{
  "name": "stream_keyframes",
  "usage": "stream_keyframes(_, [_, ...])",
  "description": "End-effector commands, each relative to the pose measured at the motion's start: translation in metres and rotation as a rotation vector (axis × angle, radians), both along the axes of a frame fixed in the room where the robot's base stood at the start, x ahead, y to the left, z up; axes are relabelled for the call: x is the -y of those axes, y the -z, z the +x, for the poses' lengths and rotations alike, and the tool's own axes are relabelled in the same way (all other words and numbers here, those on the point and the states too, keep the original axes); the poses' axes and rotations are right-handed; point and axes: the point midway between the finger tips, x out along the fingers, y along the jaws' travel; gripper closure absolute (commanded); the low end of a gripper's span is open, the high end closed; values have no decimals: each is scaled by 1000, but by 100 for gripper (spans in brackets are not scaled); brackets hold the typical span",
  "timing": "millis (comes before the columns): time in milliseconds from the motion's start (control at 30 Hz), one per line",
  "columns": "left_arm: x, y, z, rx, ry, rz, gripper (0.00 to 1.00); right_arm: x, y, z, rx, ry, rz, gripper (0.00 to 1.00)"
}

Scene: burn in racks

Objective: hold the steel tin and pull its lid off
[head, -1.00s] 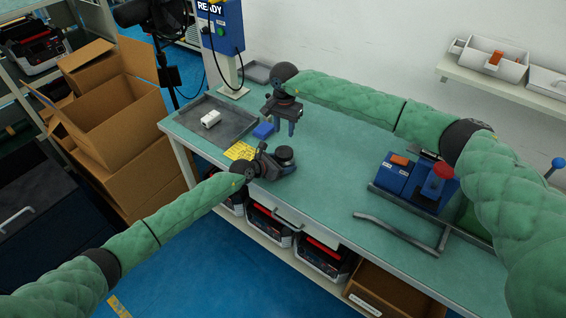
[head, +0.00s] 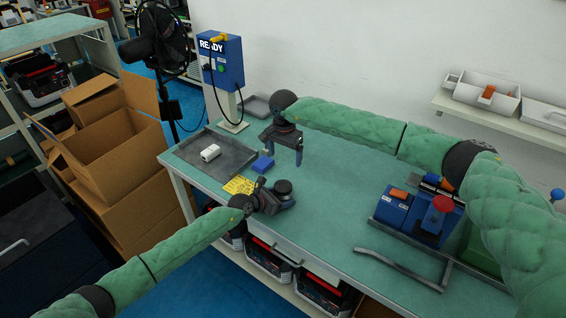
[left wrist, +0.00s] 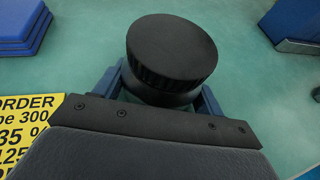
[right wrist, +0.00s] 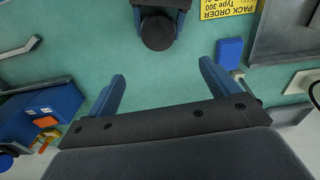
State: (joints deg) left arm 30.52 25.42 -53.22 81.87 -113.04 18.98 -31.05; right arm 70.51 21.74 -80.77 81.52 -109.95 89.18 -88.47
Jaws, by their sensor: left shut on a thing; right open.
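The tin is a short round can with a wide black, ridge-edged lid (left wrist: 172,45). It stands upright by the table's front edge, and in the head view its dark top (head: 284,187) shows. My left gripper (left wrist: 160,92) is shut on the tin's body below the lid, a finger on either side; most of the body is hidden. My right gripper (head: 284,150) is open and empty above the table, a little behind the tin. In the right wrist view the lid (right wrist: 158,33) shows at the top, beyond and between the open fingers (right wrist: 162,78), apart from them.
A yellow order card (head: 238,185) and a blue block (head: 262,164) lie left of the tin. A grey tray (head: 232,158) holds a white piece (head: 210,153). Mid-table is clear.

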Motion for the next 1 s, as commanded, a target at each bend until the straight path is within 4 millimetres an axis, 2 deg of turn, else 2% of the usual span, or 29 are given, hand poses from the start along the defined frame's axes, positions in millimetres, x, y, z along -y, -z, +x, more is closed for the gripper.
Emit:
stream_keyframes(400, [0,0,0,1,0,-1,56,-5,5,-9,-21,425,23,13])
stream_keyframes(667, [0,0,0,1,0,-1,56,-5,9,-9,-21,523,25,13])
stream_keyframes(767, [0,0,0,1,0,-1,56,-5,18,-9,-22,526,25,13])
stream_keyframes(1000, [0,0,0,1,0,-1,56,-6,54,-10,-22,525,25,13])
